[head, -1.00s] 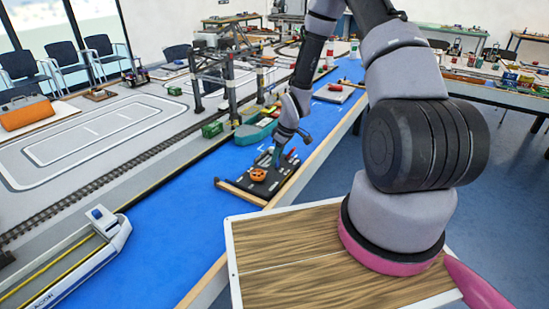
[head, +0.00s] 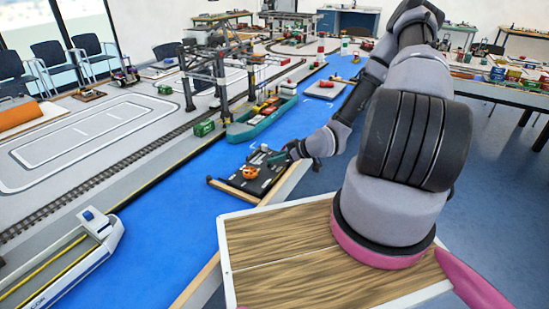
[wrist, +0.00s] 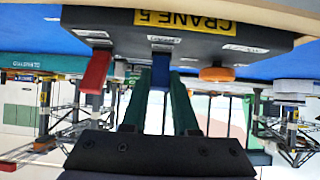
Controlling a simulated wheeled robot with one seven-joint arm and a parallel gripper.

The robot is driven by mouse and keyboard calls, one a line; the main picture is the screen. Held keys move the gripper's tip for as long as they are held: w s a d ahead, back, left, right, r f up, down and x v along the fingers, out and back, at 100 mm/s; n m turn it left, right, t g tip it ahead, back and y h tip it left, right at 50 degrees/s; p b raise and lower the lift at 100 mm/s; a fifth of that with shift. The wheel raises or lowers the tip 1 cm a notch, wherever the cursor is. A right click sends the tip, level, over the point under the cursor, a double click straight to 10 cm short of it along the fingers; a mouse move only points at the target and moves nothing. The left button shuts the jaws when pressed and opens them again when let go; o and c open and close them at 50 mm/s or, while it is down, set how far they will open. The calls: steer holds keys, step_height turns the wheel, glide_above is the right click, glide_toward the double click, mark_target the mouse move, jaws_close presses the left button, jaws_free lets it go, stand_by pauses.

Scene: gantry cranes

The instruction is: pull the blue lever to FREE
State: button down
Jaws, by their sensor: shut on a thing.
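The blue lever (wrist: 161,72) stands out from the dark control panel (wrist: 118,22), which appears upside down in the wrist view with a yellow CRANE 5 label. My gripper (wrist: 160,88) has its two green fingers on either side of the lever and is shut on it. In the head view my gripper (head: 281,157) is low at the panel's right side, and the panel (head: 244,186) lies on the table edge. The lever is too small to make out there. The small labels beside the lever are unreadable, so its setting cannot be told.
A red lever (wrist: 96,72) and an orange knob (wrist: 217,74) flank the blue lever closely. A green boat (head: 243,132) and a gantry crane (head: 215,80) stand beyond the panel.

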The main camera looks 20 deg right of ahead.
steer(key=shift+s+f, duration=0.1)
stand_by(0.4)
steer(key=c, duration=0.7)
jaws_free()
steer(key=v, duration=1)
steer(key=shift+s+d, duration=0.2)
steer(key=shift+d, duration=0.1)
